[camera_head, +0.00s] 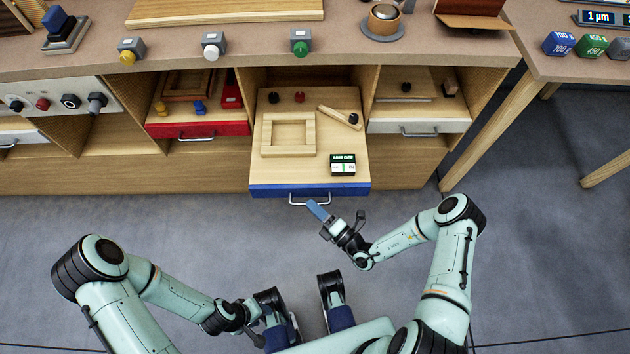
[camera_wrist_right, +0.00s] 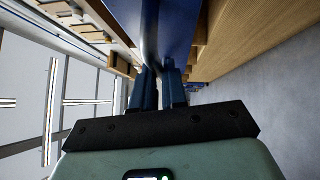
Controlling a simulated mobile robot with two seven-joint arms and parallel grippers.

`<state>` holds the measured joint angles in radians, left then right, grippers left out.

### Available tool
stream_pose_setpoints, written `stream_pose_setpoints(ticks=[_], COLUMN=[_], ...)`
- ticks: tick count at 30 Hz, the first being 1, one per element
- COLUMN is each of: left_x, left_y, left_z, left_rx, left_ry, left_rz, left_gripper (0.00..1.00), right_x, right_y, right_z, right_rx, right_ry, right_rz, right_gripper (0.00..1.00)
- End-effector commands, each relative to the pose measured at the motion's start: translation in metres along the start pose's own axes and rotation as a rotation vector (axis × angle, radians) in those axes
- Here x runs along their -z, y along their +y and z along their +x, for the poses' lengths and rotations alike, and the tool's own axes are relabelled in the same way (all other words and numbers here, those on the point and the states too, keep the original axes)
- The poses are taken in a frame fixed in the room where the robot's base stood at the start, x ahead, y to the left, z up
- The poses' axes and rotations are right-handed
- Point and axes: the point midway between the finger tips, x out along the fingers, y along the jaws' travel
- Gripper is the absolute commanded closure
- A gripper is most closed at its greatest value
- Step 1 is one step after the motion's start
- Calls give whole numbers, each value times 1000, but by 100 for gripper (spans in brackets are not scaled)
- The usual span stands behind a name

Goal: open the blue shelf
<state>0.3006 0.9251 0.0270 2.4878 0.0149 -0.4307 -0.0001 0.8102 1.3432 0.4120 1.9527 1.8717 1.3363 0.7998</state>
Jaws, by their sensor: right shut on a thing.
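The blue shelf (camera_head: 275,191) is a wooden pull-out board with a blue front, and it sticks out well past the cabinet face in the head view. A metal handle (camera_head: 298,202) runs across its front. My right gripper (camera_head: 318,210) is at the right end of this handle, shut on it.
On the shelf lie a wooden frame (camera_head: 288,134), a green-and-white box (camera_head: 343,165), a wooden bar (camera_head: 339,117) and small knobs. A red shelf (camera_head: 198,130) and a white shelf (camera_head: 418,126) flank it. The grey floor (camera_head: 150,230) in front is clear.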

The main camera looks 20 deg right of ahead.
Motion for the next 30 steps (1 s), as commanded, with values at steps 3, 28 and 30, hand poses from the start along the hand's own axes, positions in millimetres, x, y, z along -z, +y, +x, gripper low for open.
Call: stream_pose_setpoints(ticks=[3,28,30], left_x=[-4,-7,-7], left_y=[1,1,1], left_z=[-7,-11,-11], left_rx=[2,5,5], left_ry=[-10,-19,-19], left_rz=[-1,-3,-3], left_gripper=[57,57,57], right_x=[15,30,30], right_y=[8,10,9], right_z=[-14,-30,-31], right_rx=[-8,-7,-6], right_ry=[-2,-1,0], right_rz=[2,-2,-2], right_gripper=[100,62,62])
